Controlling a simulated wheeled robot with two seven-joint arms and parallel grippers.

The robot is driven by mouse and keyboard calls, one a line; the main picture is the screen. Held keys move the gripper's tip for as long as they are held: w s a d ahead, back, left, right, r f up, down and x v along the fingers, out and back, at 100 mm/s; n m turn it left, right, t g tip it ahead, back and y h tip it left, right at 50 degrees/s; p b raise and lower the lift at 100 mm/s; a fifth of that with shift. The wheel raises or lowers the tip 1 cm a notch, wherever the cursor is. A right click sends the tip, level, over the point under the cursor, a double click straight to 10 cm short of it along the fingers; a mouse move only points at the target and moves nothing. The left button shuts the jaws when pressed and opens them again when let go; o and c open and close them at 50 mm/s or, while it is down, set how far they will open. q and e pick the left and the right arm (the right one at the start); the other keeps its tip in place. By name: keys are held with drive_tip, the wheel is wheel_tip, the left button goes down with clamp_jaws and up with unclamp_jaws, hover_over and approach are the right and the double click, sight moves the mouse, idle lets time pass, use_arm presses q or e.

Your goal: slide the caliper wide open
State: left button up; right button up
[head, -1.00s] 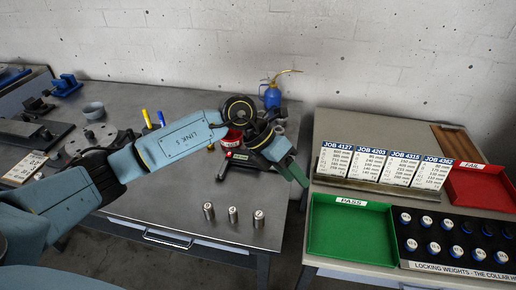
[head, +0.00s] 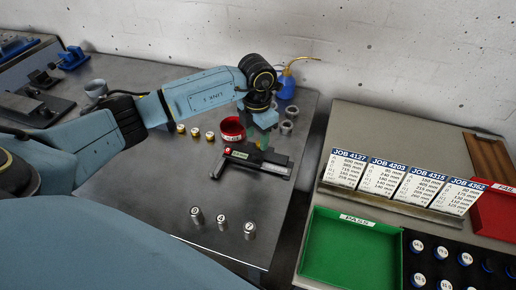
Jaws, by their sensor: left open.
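The caliper (head: 277,168) lies on the dark workbench (head: 150,220) near its right edge. It is a dark bar with a small lit display (head: 239,155) and a jaw sticking out toward the front left. My left gripper (head: 262,142) points down at the caliper, just right of the display. Its fingers are small and partly hidden by the wrist, so I cannot tell whether they touch the caliper. The gripper is open. My right gripper is out of view.
A red cup (head: 232,129) stands close behind the caliper, with several small brass and grey pieces around it. A blue oil can (head: 286,86) stands at the back. Several steel weights (head: 221,217) stand in front. A green tray (head: 345,250) is on the right table.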

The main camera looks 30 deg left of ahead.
sight(258, 153)
use_arm(q)
wheel_tip(258, 153, down, 6)
drive_tip(key=shift+r, duration=0.2)
drive_tip(key=shift+f, duration=0.35)
clamp_jaws()
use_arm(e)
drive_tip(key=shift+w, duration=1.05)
